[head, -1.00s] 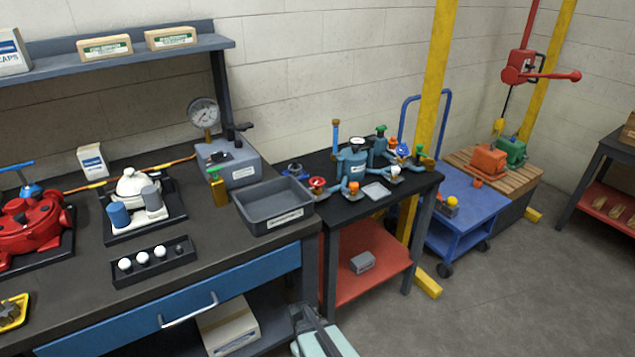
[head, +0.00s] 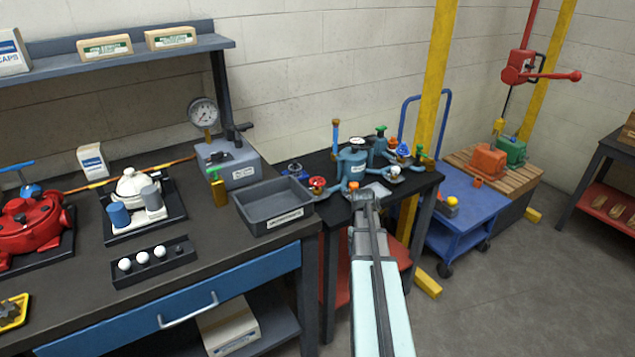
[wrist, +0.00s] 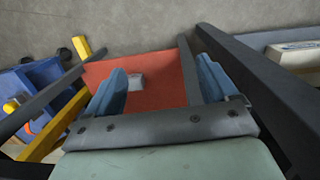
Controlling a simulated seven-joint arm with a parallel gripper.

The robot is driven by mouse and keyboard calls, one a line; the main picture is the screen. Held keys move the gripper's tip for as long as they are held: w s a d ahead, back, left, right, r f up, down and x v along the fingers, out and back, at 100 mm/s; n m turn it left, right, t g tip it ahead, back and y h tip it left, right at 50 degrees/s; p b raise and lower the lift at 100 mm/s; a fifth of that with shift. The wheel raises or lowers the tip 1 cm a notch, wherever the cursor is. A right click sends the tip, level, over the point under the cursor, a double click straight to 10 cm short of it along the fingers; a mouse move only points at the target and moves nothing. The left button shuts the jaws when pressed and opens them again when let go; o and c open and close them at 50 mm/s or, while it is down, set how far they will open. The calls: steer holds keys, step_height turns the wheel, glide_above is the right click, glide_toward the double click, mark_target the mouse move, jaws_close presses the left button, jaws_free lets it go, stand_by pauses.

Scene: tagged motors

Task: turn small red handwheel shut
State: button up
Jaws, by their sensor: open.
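The small red handwheel (head: 317,184) sits on the left side of the blue pump assembly (head: 352,165), on the small black table (head: 318,160). It does not show in the wrist view. My gripper (head: 364,192) is at the table's front edge, to the right of the red handwheel and apart from it. In the wrist view its two blue fingers are spread with nothing between them (wrist: 163,80). My arm and gripper hide part of the table's front edge and lower shelf in the head view.
Green and white-capped valves stand to the right. The wrist view shows the red lower shelf (wrist: 165,62) with a grey box (wrist: 137,82) and dark table legs.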

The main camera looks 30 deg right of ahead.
steer(key=w+d+r+t, duration=0.1)
steer(key=w+d+r, duration=0.1)
steer(key=r, duration=0.3)
steer(key=w+d+r+n+t, duration=0.1)
steer(key=w+d+r, duration=0.1)
steer(key=w+r, duration=0.2)
steer(key=w+d+r+n+t, duration=0.1)
steer(key=w+d+r, duration=0.1)
steer(key=w+r, duration=0.2)
steer(key=shift+w+r+h, duration=0.15)
steer(key=shift+r+h, duration=0.15)
steer(key=shift+r, duration=0.5)
steer(key=w+a+r+n+t+y, duration=0.1)
steer(key=w+r+n, duration=0.1)
steer(key=w+r, duration=0.35)
steer(key=n+y, duration=0.3)
steer(key=n, duration=0.1)
glide_toward(318, 181)
steer(key=shift+t, duration=0.4)
steer(key=x, duration=1)
steer(key=shift+s+f, duration=0.2)
steer(key=c, duration=1)
